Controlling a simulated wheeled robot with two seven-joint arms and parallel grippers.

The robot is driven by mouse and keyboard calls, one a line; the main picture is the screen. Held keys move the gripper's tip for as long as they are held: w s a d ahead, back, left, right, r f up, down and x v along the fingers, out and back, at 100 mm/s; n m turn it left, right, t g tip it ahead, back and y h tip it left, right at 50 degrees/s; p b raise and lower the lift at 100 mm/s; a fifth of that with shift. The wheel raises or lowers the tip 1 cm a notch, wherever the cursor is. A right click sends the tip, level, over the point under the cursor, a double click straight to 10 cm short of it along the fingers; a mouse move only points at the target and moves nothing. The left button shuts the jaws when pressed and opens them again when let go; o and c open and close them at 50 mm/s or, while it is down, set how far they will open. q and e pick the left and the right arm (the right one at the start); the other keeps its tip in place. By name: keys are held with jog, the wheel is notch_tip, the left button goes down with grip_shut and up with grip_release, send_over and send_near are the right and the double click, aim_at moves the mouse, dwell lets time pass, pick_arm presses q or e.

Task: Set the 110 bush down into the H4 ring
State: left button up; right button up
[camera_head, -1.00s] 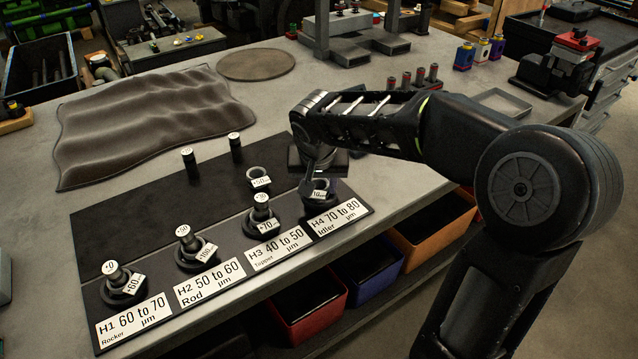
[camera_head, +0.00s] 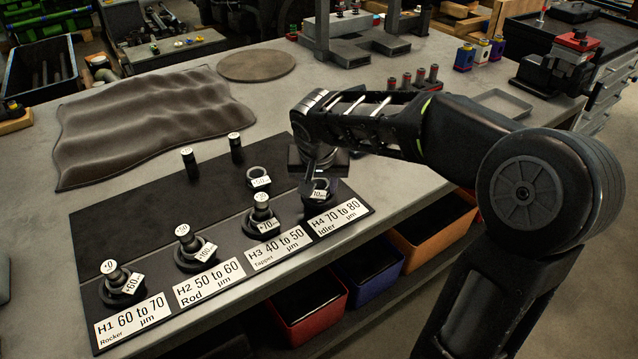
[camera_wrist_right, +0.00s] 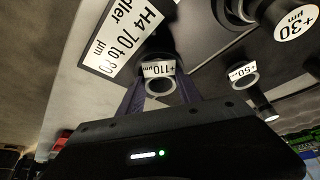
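The 110 bush (camera_wrist_right: 158,85), a small grey ring with a white +110 tag, sits between the two fingers of my right gripper (camera_wrist_right: 160,78), which appear closed on its sides. In the head view its tag (camera_head: 319,194) shows at the H4 station. The dark H4 ring (camera_head: 331,192) lies behind the H4 label, and the bush is at it. My gripper and the bush partly hide the ring, so I cannot tell how far the bush is seated. My right gripper (camera_head: 314,180) points down there. My left gripper is not in view.
The H4 label (camera_head: 337,214) lies just in front. A loose +50 bush (camera_head: 259,178) is nearby on the black mat. The +30 plug (camera_head: 261,204) stands at H3. Two more plugs (camera_head: 235,146) stand farther back. The mat's left middle is clear.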

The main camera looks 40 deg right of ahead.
jog(key=o, duration=0.4)
jog(key=shift+s+a+f, duration=0.1)
jog(key=shift+s+f, duration=0.25)
jog(key=shift+f, duration=0.2)
jog(key=shift+o, duration=0.3)
jog(key=shift+r, duration=0.25)
jog(key=v, duration=0.8)
jog(key=shift+w+r, duration=0.2)
jog(key=shift+w, duration=0.15)
